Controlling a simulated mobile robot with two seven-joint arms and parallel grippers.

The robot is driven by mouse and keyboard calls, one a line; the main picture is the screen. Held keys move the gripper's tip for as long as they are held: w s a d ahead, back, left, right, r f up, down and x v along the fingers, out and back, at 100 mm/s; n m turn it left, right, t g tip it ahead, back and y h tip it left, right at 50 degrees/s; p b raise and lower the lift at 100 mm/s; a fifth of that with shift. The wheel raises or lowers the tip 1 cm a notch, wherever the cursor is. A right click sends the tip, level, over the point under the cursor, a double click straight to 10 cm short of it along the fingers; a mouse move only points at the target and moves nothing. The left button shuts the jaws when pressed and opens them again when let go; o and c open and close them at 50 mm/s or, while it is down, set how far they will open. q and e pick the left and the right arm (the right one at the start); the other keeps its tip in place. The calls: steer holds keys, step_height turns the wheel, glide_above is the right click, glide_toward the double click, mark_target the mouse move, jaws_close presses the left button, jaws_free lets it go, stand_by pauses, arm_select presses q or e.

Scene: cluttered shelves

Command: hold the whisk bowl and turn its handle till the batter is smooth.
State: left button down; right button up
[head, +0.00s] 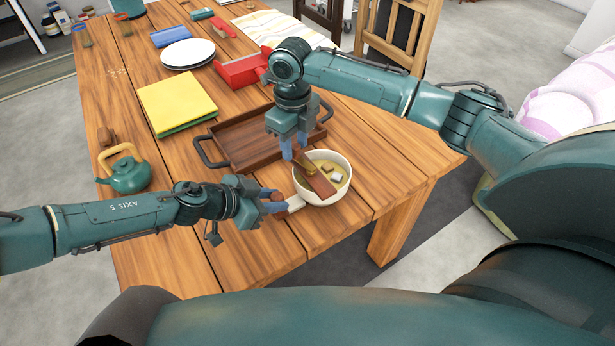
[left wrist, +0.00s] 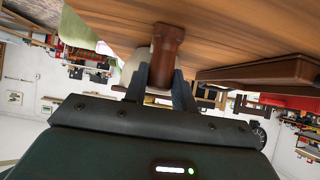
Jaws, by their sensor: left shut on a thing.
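The cream bowl (head: 345,190) is near the table's front right corner, with yellowish contents and a few pale lumps. A brown wooden piece (head: 321,186), perhaps the whisk's handle, lies slanted across its opening. My left gripper (head: 277,203) is shut on the bowl's side handle, left of the bowl; the left wrist view shows the brown handle (left wrist: 166,50) between the fingers. My right gripper (head: 294,147) points down above the bowl's left rim, its fingertips at the upper end of the wooden piece. Whether they grip it is unclear.
A brown tray (head: 232,136) with dark handles lies just behind the bowl. A green teapot (head: 129,174) stands at the left edge. Yellow and green folders (head: 176,103), white plates (head: 187,54) and a red box (head: 240,72) are farther back. The wood right of the bowl is clear.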

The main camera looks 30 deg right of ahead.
mark_target(295, 145)
steer(key=shift+o, duration=1)
steer(key=shift+d, duration=0.1)
steer(key=shift+r, duration=0.1)
steer(key=shift+r, duration=0.15)
step_height(295, 145, up, 12)
steer(key=shift+f, duration=0.2)
arm_select(q)
steer(key=c, duration=1.1)
jaws_free()
steer(key=shift+o, duration=0.2)
